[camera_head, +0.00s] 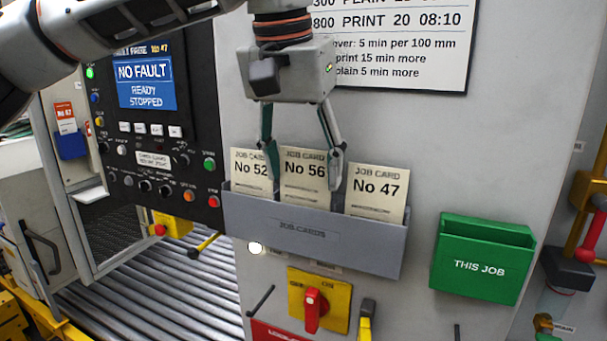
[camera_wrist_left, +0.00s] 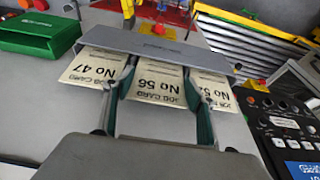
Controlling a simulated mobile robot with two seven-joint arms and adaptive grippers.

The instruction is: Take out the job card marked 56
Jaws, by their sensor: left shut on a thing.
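The job card marked 56 (camera_head: 305,177) stands in the middle of the grey job card holder (camera_head: 316,238), between card No 52 (camera_head: 247,168) and card No 47 (camera_head: 377,190). Its lower part is hidden in the holder. My left gripper (camera_head: 304,172) reaches down from above with one finger at each side edge of card 56, shut on it. In the left wrist view, card 56 (camera_wrist_left: 155,88) lies between the two green-padded fingers (camera_wrist_left: 160,95), with card No 47 (camera_wrist_left: 93,66) and card No 52 (camera_wrist_left: 211,88) just outside them. My right gripper is not in view.
A green box labelled THIS JOB (camera_head: 480,265) is on the panel to the right of the holder. A yellow switch plate with a red knob (camera_head: 318,300) is below. The control panel (camera_head: 150,120) is at the left. A printed notice (camera_head: 405,45) hangs above.

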